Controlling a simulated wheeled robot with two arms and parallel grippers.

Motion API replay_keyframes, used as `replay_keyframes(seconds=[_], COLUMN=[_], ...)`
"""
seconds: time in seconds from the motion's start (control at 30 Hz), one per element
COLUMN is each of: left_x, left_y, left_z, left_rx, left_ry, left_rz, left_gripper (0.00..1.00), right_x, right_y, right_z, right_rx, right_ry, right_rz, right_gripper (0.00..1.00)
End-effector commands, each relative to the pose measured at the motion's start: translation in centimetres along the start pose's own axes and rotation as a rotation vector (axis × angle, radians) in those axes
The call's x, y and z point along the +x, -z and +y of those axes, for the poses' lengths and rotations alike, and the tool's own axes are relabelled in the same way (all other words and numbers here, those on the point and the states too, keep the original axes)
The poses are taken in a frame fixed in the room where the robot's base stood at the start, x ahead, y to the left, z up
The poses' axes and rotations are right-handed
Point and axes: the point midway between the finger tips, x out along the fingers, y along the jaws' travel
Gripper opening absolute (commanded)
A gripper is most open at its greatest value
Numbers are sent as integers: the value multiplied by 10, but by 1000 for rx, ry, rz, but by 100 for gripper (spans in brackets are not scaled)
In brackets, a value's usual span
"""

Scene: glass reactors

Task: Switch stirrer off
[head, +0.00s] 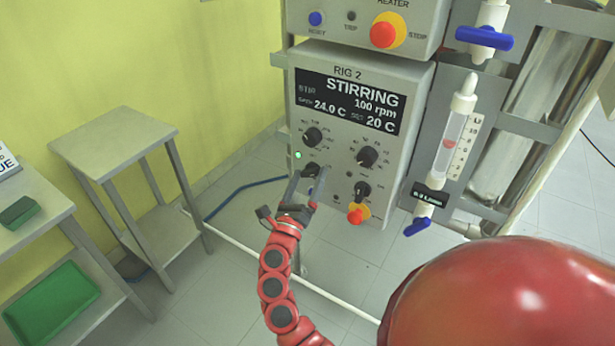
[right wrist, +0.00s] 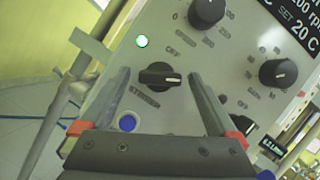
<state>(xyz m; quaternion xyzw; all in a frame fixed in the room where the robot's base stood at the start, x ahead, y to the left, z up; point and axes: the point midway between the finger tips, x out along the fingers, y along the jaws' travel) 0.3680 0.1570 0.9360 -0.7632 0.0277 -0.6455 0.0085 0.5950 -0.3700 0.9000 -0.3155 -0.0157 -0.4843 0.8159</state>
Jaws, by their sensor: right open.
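My left gripper is out of view.
Other black knobs (head: 367,157) sit close on the panel, with a red-and-yellow stop button (head: 357,214) low on the right. A blue button (right wrist: 127,122) is near my left-hand finger in the wrist view. A flowmeter (head: 455,130) is to the right; a metal table (head: 115,140) is left.

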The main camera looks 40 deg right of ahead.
Motion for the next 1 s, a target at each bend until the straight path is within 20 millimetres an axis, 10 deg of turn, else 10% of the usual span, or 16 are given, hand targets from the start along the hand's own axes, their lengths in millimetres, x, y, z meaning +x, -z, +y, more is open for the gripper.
replay_keyframes(seconds=[0.23, 0.7, 1.0], left_x=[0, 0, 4], left_y=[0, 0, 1], left_z=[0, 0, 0], left_rx=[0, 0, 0], left_ry=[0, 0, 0], left_rz=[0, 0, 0], left_gripper=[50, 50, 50], right_x=[0, 0, 1], right_y=[0, 0, 0], right_z=[0, 0, -1], right_rx=[0, -1, -36], right_ry=[0, 0, -13], right_rz=[0, 0, 4], right_gripper=[93, 9, 9])
